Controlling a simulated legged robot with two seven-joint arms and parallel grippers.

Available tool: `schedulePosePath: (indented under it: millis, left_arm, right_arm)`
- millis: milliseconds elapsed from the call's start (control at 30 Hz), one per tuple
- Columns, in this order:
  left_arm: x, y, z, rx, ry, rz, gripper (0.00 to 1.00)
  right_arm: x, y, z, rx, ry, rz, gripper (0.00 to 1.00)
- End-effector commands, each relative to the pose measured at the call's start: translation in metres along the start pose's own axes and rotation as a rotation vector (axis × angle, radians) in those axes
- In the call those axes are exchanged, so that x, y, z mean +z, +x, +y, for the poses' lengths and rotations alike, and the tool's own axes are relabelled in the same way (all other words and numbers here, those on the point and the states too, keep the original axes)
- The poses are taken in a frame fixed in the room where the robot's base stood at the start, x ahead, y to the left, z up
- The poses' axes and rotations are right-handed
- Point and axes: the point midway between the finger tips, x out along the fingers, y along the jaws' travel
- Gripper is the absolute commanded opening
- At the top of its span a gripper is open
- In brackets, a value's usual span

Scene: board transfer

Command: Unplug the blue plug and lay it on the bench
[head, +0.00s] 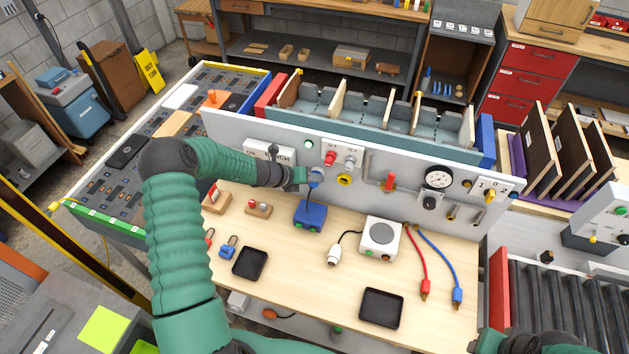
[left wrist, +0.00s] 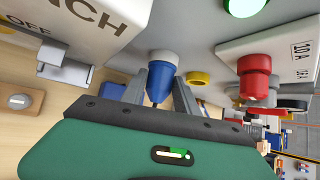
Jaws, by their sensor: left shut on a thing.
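The blue plug (head: 316,182) is at the light grey upright panel (head: 370,172), above the bench (head: 345,205). In the left wrist view the blue plug (left wrist: 160,82) points at the panel, and its end meets a round grey collar (left wrist: 162,57). My left gripper (head: 309,178) has reached in from the left. In the left wrist view its two fingers (left wrist: 158,95) are shut on the plug, one on each side.
A blue box (head: 310,216) stands on the bench below the plug. A white round-topped device (head: 380,237), black trays (head: 250,263) and red and blue leads (head: 440,265) lie around. A red knob (left wrist: 254,75) and yellow ring (left wrist: 199,78) are close by. Bare wood shows between the trays.

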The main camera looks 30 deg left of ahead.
Motion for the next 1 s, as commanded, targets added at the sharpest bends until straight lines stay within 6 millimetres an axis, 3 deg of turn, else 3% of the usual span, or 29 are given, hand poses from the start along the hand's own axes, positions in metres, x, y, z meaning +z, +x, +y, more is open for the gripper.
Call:
schedulePosePath:
  millis: [333,1000]
  left_arm:
    - [-0.001,-0.001,0.003,0.004,-0.002,0.001,0.00]
    - [-0.020,-0.015,0.003,0.003,-0.002,0.000,0.00]
  right_arm:
    - [0.000,0.001,0.000,0.000,0.000,0.000,0.36]
    - [0.006,0.025,0.000,0.000,0.000,0.000,0.36]
